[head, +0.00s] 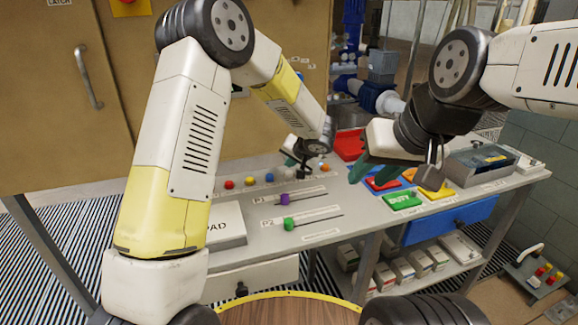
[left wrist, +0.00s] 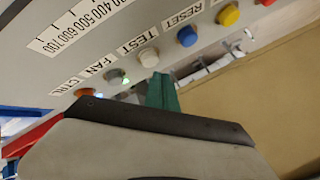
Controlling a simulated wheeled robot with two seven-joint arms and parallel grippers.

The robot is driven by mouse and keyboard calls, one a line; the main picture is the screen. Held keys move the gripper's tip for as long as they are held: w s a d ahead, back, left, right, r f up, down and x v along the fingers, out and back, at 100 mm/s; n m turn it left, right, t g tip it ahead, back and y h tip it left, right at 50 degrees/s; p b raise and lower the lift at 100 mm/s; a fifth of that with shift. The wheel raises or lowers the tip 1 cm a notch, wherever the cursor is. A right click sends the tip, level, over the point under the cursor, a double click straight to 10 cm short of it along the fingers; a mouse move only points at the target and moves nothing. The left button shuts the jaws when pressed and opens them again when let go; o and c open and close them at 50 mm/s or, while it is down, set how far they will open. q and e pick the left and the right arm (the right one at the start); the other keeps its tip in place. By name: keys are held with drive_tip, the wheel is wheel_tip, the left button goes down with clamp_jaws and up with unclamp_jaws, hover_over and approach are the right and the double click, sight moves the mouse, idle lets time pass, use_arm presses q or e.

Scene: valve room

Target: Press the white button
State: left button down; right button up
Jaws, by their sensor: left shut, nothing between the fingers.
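The white button (left wrist: 149,57) sits in a row on the grey panel in the left wrist view, beside the label TEST. In the head view it is small (head: 289,174), close to my left gripper. My left gripper (head: 291,158) is shut and empty above the far edge of the bench. Its green fingertip (left wrist: 162,93) shows just below the white button in the left wrist view; I cannot tell whether they touch. My right gripper (head: 366,168) hangs over the coloured trays at the right; its finger opening is unclear.
Neighbouring buttons are blue (left wrist: 187,36), yellow (left wrist: 228,15), orange (left wrist: 85,93) and a pale one with a green light (left wrist: 115,77). Purple (head: 285,198) and green (head: 289,223) slider knobs lie in front. A red tray (head: 349,145) and a grey box (head: 480,162) stand right.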

sight(290, 174)
use_arm(q)
drive_tip(key=shift+f, duration=0.1)
idle(0.5)
drive_tip(key=shift+f, duration=0.3)
drive_tip(key=shift+f, duration=0.5)
idle(0.6)
drive_tip(key=shift+r, duration=0.9)
drive_tip(key=shift+r, duration=0.1)
drive_tip(key=shift+r, duration=2.45)
